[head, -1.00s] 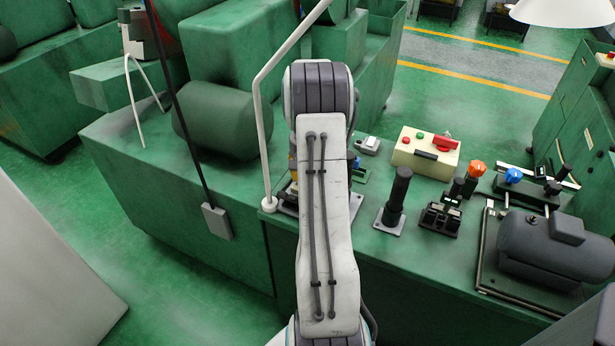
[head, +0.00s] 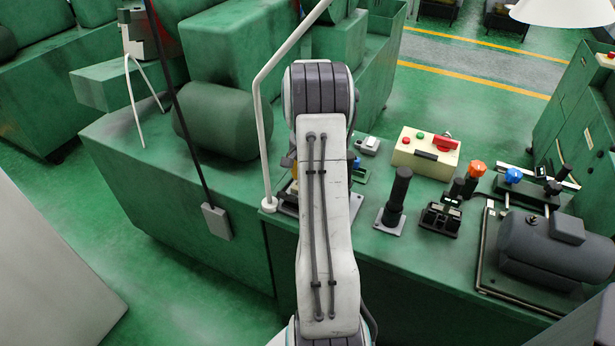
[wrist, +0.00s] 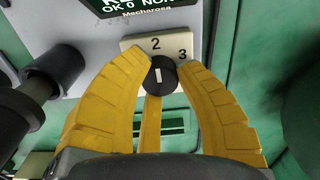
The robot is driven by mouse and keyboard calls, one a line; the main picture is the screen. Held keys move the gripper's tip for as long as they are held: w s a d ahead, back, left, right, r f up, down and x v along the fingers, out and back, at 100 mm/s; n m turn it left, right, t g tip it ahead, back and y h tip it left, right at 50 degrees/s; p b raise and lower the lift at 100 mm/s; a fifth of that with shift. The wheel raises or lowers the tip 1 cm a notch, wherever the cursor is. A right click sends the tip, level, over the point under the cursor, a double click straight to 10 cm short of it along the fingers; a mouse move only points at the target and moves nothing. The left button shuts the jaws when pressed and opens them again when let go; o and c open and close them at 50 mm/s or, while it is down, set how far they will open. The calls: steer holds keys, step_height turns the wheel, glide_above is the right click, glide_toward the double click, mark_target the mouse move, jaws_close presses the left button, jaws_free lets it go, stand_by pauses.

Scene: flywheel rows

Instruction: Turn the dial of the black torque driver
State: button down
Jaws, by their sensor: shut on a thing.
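A small round black dial (wrist: 162,76) with a white line on its face sits in the middle of the wrist view. It is in front of a cream plate (wrist: 176,45) marked 2 and 3. My gripper (wrist: 164,70) has yellow fingers closed around the dial, with fingertips at its left and right sides and another finger below. The white line stands nearly upright, leaning slightly. In the head view my arm hides the dial and most of the gripper. Which body the dial belongs to is not clear.
Black cylinders (wrist: 56,72) stand left of the fingers in the wrist view. On the green bench, right of my arm, are a black upright handle (head: 398,195), a cream button box (head: 424,154) and a dark motor (head: 555,245). A white bent pole (head: 264,130) stands left.

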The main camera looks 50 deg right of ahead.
steer(key=c, duration=0.8)
jaws_free()
steer(key=shift+c, duration=0.2)
steer(key=shift+r, duration=3.7)
